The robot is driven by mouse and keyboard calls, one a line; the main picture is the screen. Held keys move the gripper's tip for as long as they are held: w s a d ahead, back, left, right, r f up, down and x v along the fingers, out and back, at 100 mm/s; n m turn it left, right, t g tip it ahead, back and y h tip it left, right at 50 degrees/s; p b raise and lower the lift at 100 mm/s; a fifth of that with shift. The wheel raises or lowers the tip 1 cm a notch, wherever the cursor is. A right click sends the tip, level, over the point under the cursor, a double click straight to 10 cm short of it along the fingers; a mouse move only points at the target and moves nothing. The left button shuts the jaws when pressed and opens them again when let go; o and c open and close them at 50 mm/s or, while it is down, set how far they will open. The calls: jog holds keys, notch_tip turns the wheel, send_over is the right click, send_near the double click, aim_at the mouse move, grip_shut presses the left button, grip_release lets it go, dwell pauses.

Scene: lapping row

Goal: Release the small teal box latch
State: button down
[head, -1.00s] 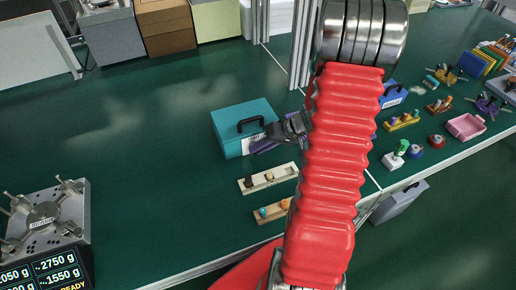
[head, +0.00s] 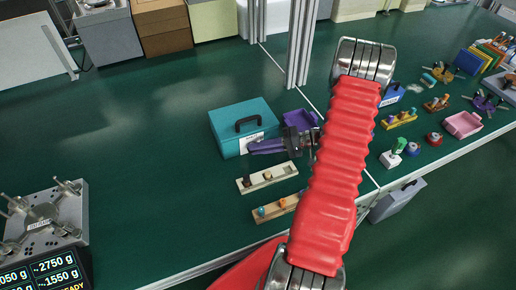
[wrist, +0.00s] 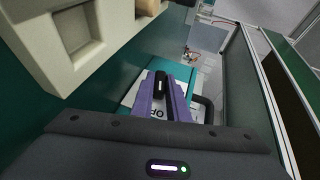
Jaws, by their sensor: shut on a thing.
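The teal box (head: 225,120) stands on the green bench with its lid down, a black handle on top and a white label on its front. My gripper (head: 252,147) reaches in from the right, its purple fingers at the box's front beside the label. In the wrist view the box (wrist: 183,67) lies ahead, and a small black latch (wrist: 161,84) sits between the purple fingertips of my gripper (wrist: 163,88). The fingers are shut on the latch and partly cover the label. The latch is too hidden in the head view to make out.
Two peg blocks, a cream one (head: 252,183) and a wooden one (head: 268,212), lie in front of the box. A purple tray (head: 301,120) stands right behind my gripper. A metal post (head: 300,50) rises behind. The bench left of the box is clear.

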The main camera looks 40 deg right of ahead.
jog(key=shift+w+d, duration=0.15)
jog(key=shift+d, duration=0.15)
jog(key=c, duration=1.8)
grip_release()
jog(key=shift+o, duration=0.4)
jog(key=shift+a, duration=0.1)
jog(key=v, duration=1.3)
jog(key=shift+s+d+f, duration=0.2)
jog(key=shift+s+d, duration=0.15)
